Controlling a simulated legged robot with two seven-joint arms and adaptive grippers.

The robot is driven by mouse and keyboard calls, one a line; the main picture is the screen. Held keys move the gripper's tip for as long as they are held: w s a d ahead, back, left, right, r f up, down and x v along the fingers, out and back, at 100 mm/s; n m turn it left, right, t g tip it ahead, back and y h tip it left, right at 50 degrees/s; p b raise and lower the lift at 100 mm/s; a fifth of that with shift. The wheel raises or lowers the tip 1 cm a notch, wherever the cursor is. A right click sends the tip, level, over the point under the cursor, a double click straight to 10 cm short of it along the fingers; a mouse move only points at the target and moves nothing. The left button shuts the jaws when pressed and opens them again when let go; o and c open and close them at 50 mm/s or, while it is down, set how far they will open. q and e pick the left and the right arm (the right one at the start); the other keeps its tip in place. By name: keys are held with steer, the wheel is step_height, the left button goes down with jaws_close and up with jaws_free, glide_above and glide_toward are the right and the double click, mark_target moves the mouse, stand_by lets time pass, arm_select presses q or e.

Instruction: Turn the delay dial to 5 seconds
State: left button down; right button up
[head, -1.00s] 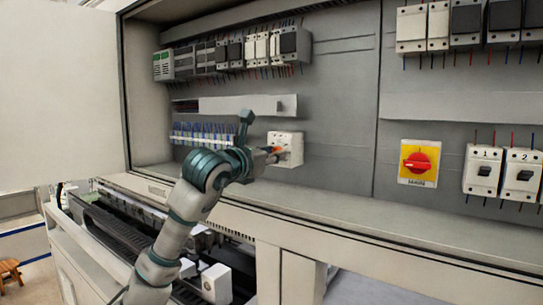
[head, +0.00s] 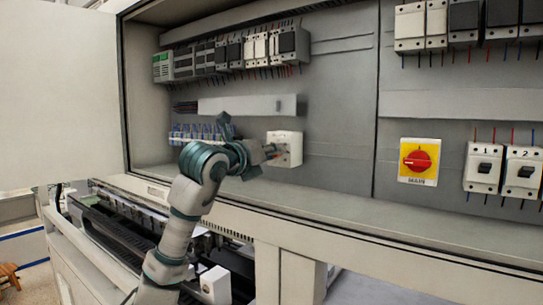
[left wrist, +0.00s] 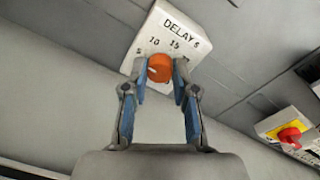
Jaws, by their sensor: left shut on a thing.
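The delay box (head: 290,139) is a white unit on the cabinet's back panel. In the left wrist view its face (left wrist: 168,22) reads "DELAY s", with 5, 10 and 15 visible; the right finger may cover part of the scale. The orange delay dial (left wrist: 160,67) sits below the numbers. My left gripper (head: 274,152) reaches the box from the left in the head view. It is shut on the dial, one finger on each side, as the left wrist view (left wrist: 160,80) shows. I cannot make out a pointer on the dial. My right gripper is out of view.
A red rotary switch on a yellow plate (head: 417,162) is to the right of the box. Breakers numbered 1 and 2 (head: 483,168) are further right. A row of blue terminals (head: 185,134) lies behind my left arm. The cabinet ledge (head: 330,212) runs below.

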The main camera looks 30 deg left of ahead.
arm_select(q)
steer(key=shift+s+a+r+n, duration=0.1)
steer(key=shift+r+n, duration=0.15)
steer(key=shift+n, duration=0.15)
steer(key=c, duration=1)
jaws_free()
steer(key=shift+o, duration=0.5)
steer(key=shift+a+f, duration=0.1)
steer(key=shift+f, duration=0.05)
steer(key=s, duration=1.1)
steer(key=shift+s+a, duration=0.3)
steer(key=shift+a, duration=0.1)
